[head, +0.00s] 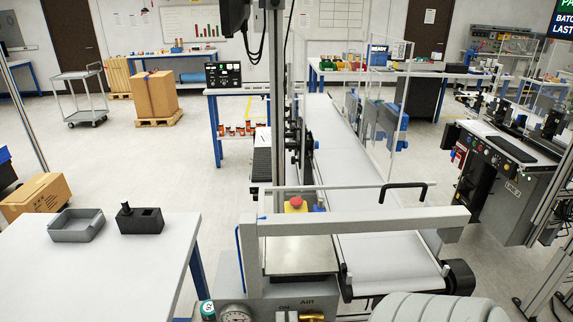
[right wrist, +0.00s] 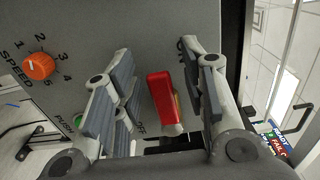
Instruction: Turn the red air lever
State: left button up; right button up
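The red air lever (right wrist: 160,95) shows in the right wrist view on a grey panel, with a brass-coloured part beside it. An OFF label is near its lower end and a partly hidden ON label above right. My right gripper (right wrist: 157,80) is open, its padded fingers on either side of the lever. Gaps show between the lever and both fingers. In the head view, the panel (head: 276,301) with the AIR label is at the bottom edge. A brass fitting shows below the label, and the red lever cannot be made out there. My left gripper is not in view.
An orange SPEED knob (right wrist: 39,66) and a green button (right wrist: 78,121) are on the panel left of the fingers.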

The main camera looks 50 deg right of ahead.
jog(key=v, duration=0.7)
jog(key=shift+s+a, duration=0.1)
dwell(0.4)
